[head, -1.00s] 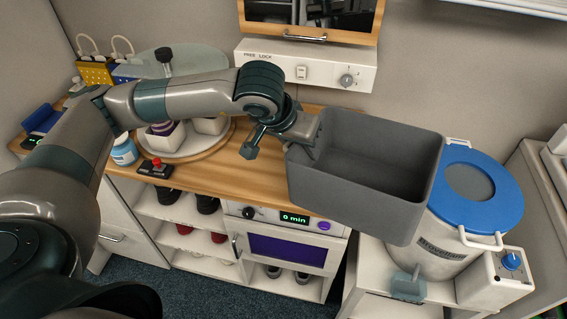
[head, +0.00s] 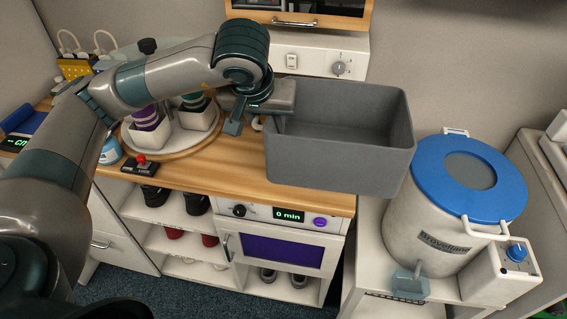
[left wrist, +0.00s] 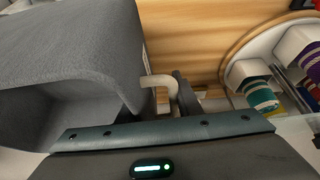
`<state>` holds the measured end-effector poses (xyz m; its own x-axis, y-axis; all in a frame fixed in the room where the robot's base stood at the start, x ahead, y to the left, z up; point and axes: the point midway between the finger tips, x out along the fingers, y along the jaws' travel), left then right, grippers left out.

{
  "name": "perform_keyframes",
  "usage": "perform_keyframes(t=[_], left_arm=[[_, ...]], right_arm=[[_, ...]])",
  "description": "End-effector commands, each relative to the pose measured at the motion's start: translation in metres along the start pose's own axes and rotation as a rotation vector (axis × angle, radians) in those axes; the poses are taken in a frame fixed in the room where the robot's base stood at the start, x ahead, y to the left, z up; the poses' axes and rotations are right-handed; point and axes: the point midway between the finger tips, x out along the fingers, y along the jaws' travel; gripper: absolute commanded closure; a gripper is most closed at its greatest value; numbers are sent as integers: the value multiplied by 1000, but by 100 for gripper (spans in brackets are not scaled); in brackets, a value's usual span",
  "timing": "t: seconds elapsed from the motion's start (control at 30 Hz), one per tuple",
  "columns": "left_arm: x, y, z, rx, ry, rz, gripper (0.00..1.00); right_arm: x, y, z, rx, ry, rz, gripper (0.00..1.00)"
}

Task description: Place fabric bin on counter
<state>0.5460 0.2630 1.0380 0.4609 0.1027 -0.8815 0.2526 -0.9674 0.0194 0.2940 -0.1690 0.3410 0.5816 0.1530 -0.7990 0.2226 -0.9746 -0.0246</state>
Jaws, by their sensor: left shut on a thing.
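The grey fabric bin (head: 340,160) is an open box at the centre right of the head view. My left gripper (head: 268,122) is shut on its left side and holds it upright over the right part of the wooden counter (head: 225,165). I cannot tell whether the bin's underside touches the counter. My right gripper is not in view.
A white drum with a blue lid (head: 440,185) stands right of the counter. The counter's front middle is clear.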

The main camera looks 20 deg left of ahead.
Motion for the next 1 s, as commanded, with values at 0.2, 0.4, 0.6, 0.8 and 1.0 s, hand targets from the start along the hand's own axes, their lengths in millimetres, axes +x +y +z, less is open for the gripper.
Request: perform_keyframes(t=[0.2,0.4,0.6,0.8,1.0], left_arm=[[-1,0,-1,-1,1,1,98],[4,-3,-3,-3,-2,1,98],[25,-21,-12,-6,-4,-3,98],[57,-47,-27,-5,-4,-3,98],[86,-69,-40,-4,-2,-2,98]], right_arm=[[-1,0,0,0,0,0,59],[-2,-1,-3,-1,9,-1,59],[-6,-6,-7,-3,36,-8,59],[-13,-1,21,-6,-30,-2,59],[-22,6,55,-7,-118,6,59]])
